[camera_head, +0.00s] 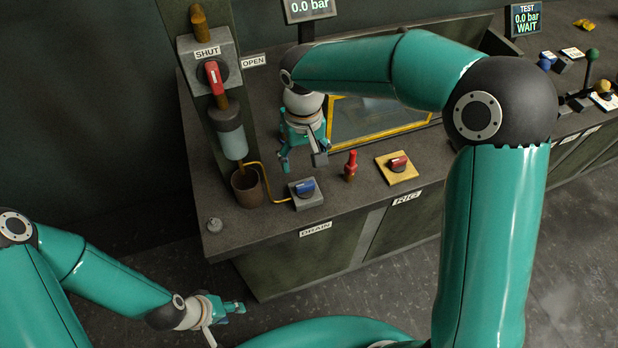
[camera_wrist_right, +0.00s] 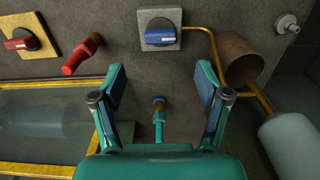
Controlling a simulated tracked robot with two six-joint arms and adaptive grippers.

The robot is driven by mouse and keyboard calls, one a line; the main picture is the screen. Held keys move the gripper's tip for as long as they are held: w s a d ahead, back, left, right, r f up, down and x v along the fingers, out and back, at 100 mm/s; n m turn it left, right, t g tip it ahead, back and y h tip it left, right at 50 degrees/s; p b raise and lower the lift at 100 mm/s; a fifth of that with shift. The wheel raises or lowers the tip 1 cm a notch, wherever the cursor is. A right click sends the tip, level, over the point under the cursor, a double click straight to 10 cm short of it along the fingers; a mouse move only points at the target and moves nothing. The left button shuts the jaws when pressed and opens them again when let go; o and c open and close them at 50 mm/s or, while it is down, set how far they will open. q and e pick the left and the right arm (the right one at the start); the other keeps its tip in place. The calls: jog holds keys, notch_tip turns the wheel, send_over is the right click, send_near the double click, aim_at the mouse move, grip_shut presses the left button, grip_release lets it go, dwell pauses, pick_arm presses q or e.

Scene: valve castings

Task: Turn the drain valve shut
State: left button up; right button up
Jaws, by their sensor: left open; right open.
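The drain valve is a blue handle (camera_head: 305,187) on a grey block (camera_head: 310,201) above the DRAIN label (camera_head: 316,229). The blue handle also shows in the right wrist view (camera_wrist_right: 160,36), lying crosswise, roughly in line with the start of the yellow pipe (camera_wrist_right: 196,29). My right gripper (camera_head: 302,160) is open and empty above the bench, behind the valve and apart from it. In the right wrist view its fingers (camera_wrist_right: 160,84) stand wide, with the valve beyond them. My left gripper (camera_head: 232,307) is open and empty, low in front of the bench.
A brown cup (camera_head: 246,188) stands left of the valve at the pipe's end. A red plug (camera_head: 351,166) and a red switch on a yellow plate (camera_head: 397,168) are to the right. A red handle (camera_head: 214,77) is on the post.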

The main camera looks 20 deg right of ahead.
aim_at(305, 184)
notch_tip(305, 184, down, 9)
jog(key=shift+s+f+p, duration=0.1)
jog(key=shift+p, duration=0.4)
